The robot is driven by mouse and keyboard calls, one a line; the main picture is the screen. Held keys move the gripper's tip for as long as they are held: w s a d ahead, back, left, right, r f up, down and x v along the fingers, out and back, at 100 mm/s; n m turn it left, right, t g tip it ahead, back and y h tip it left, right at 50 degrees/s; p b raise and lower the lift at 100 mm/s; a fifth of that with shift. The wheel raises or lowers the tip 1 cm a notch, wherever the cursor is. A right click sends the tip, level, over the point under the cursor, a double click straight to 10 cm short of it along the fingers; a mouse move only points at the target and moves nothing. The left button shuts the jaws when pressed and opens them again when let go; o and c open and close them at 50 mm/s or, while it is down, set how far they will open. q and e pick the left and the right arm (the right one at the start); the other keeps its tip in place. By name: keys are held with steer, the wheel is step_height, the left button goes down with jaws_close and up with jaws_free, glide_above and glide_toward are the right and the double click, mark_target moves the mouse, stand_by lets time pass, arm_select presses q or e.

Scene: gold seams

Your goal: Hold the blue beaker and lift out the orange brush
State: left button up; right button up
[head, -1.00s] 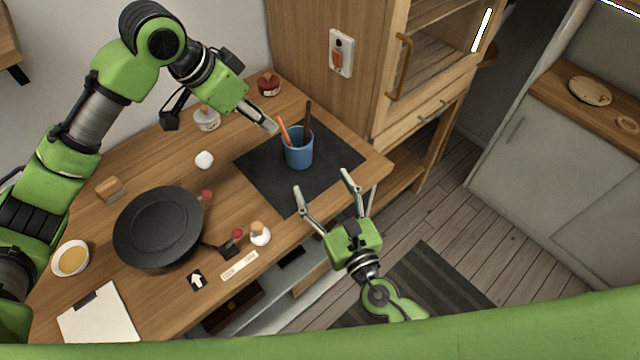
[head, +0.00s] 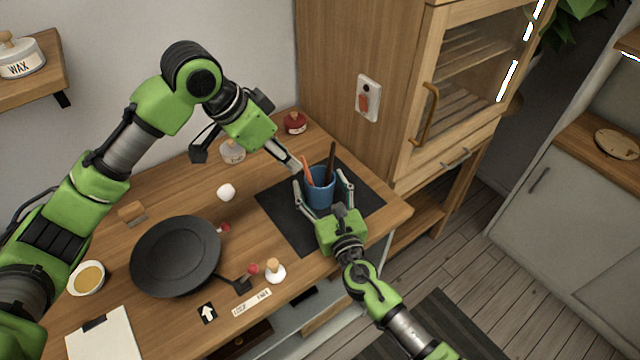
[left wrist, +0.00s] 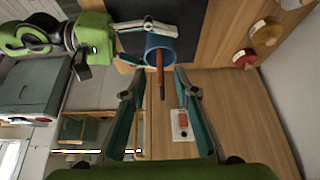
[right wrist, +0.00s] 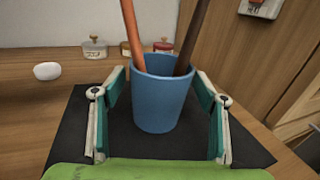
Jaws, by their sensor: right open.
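The blue beaker (head: 319,192) stands upright on a dark mat (head: 283,222). It holds an orange brush (head: 307,172) and a dark brown stick (head: 331,160), both leaning. My right gripper (head: 324,187) is open, with one finger on each side of the beaker; the right wrist view shows the beaker (right wrist: 160,102) between the fingers, with gaps. My left gripper (head: 297,168) is just left of the orange brush in the head view. In the left wrist view its fingers are apart (left wrist: 159,76), with the orange brush (left wrist: 160,60) beyond and between them. The sticks' lower ends are hidden inside the beaker.
A black pan (head: 175,256), a white rounded object (head: 226,192), a white jar (head: 232,151) and a red jar (head: 295,123) are on the table. A wooden cabinet (head: 400,150) stands behind at right. The mat is otherwise clear.

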steer(key=c, duration=1.3)
arm_select(q)
steer(key=shift+c, duration=0.3)
steer(key=shift+f, duration=0.1)
